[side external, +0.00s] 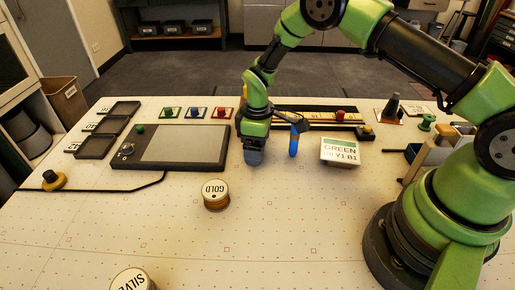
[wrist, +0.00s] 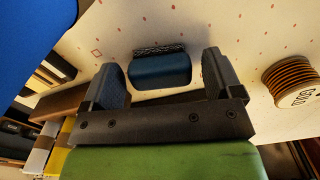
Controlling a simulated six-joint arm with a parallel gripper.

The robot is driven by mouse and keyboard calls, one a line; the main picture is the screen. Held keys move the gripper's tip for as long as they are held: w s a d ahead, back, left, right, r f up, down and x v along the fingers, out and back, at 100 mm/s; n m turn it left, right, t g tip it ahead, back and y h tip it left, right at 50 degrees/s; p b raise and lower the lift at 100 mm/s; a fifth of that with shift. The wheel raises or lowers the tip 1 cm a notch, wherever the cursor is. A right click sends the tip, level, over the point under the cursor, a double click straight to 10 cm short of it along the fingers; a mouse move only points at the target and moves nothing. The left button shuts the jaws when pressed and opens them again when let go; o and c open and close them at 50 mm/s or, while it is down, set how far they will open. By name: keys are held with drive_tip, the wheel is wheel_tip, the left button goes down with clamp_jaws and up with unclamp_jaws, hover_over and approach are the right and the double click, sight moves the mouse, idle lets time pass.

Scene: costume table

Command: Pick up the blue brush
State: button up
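The blue brush (wrist: 160,72) shows in the wrist view as a dark blue block with a black bristle-like strip along its far edge. It lies between the two fingers of my gripper (wrist: 162,62). The fingers are spread, with a gap showing between the brush and the right finger and a narrow one at the left finger. In the side view my gripper (side external: 254,158) points down at the tabletop, right of the dark framed panel. The brush cannot be made out clearly there.
A gold-labelled spool (side external: 215,194) stands in front of my gripper; it also shows in the wrist view (wrist: 291,84). The dark framed panel (side external: 124,182) lies left. A green-labelled box (side external: 340,151) stands right. The front table is mostly clear.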

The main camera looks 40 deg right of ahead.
drive_tip(key=c, duration=0.8)
